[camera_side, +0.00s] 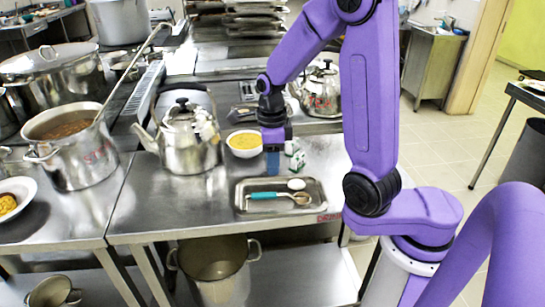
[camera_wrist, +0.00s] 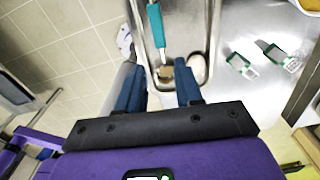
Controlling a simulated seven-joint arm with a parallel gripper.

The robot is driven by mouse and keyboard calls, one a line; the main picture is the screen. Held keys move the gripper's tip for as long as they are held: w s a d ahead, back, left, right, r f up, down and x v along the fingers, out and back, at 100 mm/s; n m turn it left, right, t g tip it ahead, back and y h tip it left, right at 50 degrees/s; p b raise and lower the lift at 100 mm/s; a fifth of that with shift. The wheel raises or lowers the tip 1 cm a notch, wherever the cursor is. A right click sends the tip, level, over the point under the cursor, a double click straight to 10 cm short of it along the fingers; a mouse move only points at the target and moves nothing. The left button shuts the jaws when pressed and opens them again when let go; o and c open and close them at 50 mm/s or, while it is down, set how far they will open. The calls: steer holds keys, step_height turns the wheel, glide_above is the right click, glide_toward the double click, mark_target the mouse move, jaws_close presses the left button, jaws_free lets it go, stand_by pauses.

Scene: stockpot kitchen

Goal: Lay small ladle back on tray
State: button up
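The small ladle, with a teal handle (camera_side: 264,195) and a brownish bowl (camera_side: 302,198), lies in the shallow metal tray (camera_side: 240,208) on the steel table. In the wrist view its handle (camera_wrist: 155,26) runs up the picture, with its bowl (camera_wrist: 166,73) near the fingers. My gripper (camera_side: 272,172) points down above the back of the tray. In the wrist view my gripper (camera_wrist: 160,78) has its two blue fingers apart with nothing held between them. A small round white thing (camera_side: 296,184) lies in the tray beside the ladle's bowl.
A bowl of yellow food (camera_side: 244,143) and green-white cartons (camera_side: 293,153) stand behind the tray. A kettle (camera_side: 188,138) stands to the left, and a stockpot (camera_side: 75,155) farther left has a long ladle leaning in it. The table left of the tray is bare.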

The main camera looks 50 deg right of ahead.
steer(key=s+a+r+n, duration=0.25)
steer(key=a+n, duration=0.35)
steer(key=n, duration=1.2)
steer(key=s+d+r+n, duration=0.1)
steer(key=s+r+n, duration=0.1)
steer(key=s+n, duration=1.6)
steer(key=n, duration=0.4)
steer(key=shift+d+r+n+y, duration=0.15)
steer(key=shift+r+n+y, duration=0.15)
